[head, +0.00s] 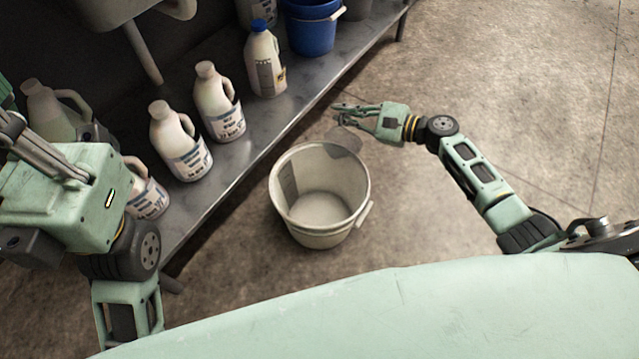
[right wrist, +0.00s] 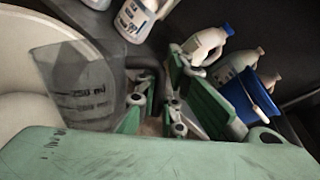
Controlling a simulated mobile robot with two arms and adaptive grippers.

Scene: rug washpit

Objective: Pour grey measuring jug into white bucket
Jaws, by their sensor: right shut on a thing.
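The white bucket (head: 322,238) stands upright on the floor in the middle of the head view, its mouth open upward. My right gripper (head: 345,113) is beyond its far right rim, shut on the grey measuring jug (head: 346,137). The jug is see-through and shows faintly at that rim; its tilt is hard to tell. In the right wrist view the jug (right wrist: 75,85) shows measuring marks and overlaps the pale bucket (right wrist: 22,45). Whether it holds liquid is unclear. My left gripper (head: 40,150) is at the left edge, over the shelf; its fingertips are not clear.
A grey metal shelf (head: 225,165) runs diagonally along the left. Several white jugs with labels, one a blue-capped bottle (head: 264,65), and a blue bucket (head: 310,35) stand on it. The concrete floor (head: 510,100) to the right is clear.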

